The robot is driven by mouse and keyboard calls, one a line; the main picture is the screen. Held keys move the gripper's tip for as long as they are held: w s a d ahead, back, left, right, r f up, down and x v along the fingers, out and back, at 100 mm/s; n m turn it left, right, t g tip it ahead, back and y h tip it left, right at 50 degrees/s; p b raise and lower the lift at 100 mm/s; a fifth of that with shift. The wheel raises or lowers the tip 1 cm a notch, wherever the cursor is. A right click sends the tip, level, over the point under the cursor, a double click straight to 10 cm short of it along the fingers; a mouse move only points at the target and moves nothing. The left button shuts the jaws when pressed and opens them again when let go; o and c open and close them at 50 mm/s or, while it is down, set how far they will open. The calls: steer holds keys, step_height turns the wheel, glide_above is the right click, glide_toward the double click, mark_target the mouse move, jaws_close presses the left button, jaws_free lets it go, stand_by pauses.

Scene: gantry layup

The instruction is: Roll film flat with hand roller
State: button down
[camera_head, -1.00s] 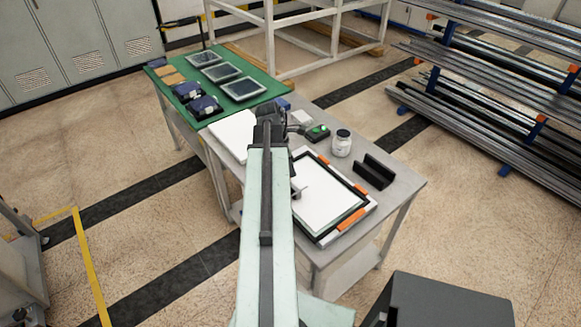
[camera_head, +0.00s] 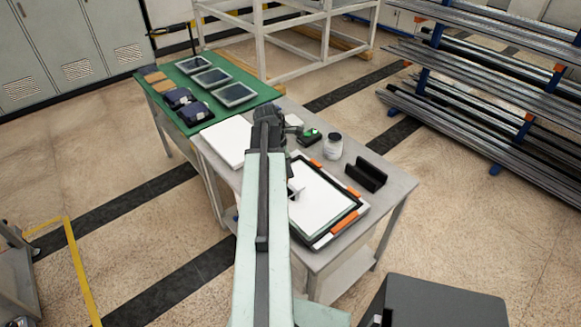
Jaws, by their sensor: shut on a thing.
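A white film sheet (camera_head: 318,205) lies in a dark rectangular frame with orange clips (camera_head: 347,222) on the near end of the grey table (camera_head: 398,185). My arm reaches out over the table and covers the frame's left side. A small pale part, apparently the hand roller (camera_head: 296,190), shows just right of my arm over the sheet's left part. My gripper is at it, with its fingers mostly hidden behind my arm. I cannot tell whether the roller touches the film.
A white jar (camera_head: 333,146), a black cradle (camera_head: 366,175) with nothing in it and a dark device with a green top (camera_head: 308,137) stand behind the frame. A white stack (camera_head: 226,140) lies left of my arm. A green mat (camera_head: 247,103) holds several panels farther back.

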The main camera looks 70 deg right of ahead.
steer(key=shift+w+a, duration=0.35)
steer(key=shift+a, duration=0.25)
steer(key=shift+w+a, duration=0.35)
steer(key=shift+a, duration=0.2)
step_height(320, 180, up, 5)
steer(key=p, duration=0.5)
steer(key=shift+d, duration=0.1)
steer(key=shift+f, duration=0.1)
